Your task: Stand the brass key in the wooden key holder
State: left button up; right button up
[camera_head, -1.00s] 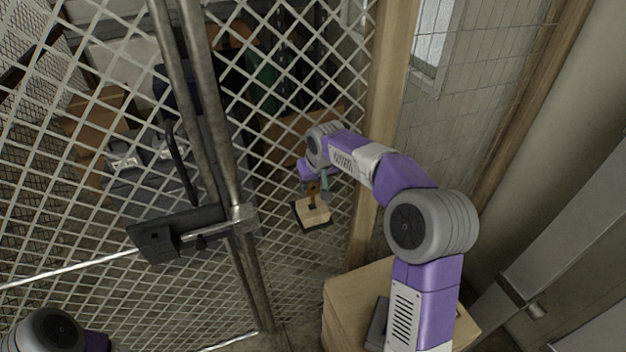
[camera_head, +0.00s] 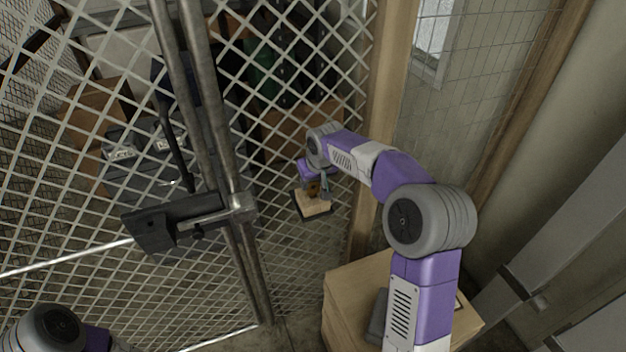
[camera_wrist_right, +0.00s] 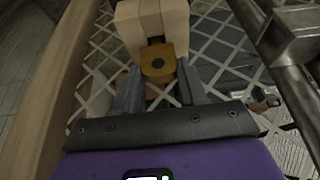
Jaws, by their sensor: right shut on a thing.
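The wooden key holder (camera_head: 314,207), a pale block on a dark base, stands in front of the mesh in the head view. In the right wrist view the block (camera_wrist_right: 152,22) is just beyond my fingertips, with a dark spot at its near face. My right gripper (camera_head: 318,187) is right at the holder, shut on the brass key (camera_wrist_right: 158,64). The key's yellow head with a dark round hole shows between the fingers. Its shaft is hidden, so I cannot tell whether it is in the holder. My left gripper is out of view; only part of my left arm shows.
A wire mesh gate with a metal latch (camera_head: 185,222) and upright posts fills the left and centre. A wooden post (camera_head: 388,90) stands behind my right arm. A wooden box (camera_head: 345,295) stands below that arm. Boxes lie behind the mesh.

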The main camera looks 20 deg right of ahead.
jog(key=o, duration=1.2)
jog(key=shift+o, duration=0.2)
jog(key=v, duration=0.7)
jog(key=shift+r+p, duration=0.3)
jog(key=shift+p, duration=0.1)
jog(key=shift+s+f, duration=0.1)
jog(key=shift+s, duration=0.1)
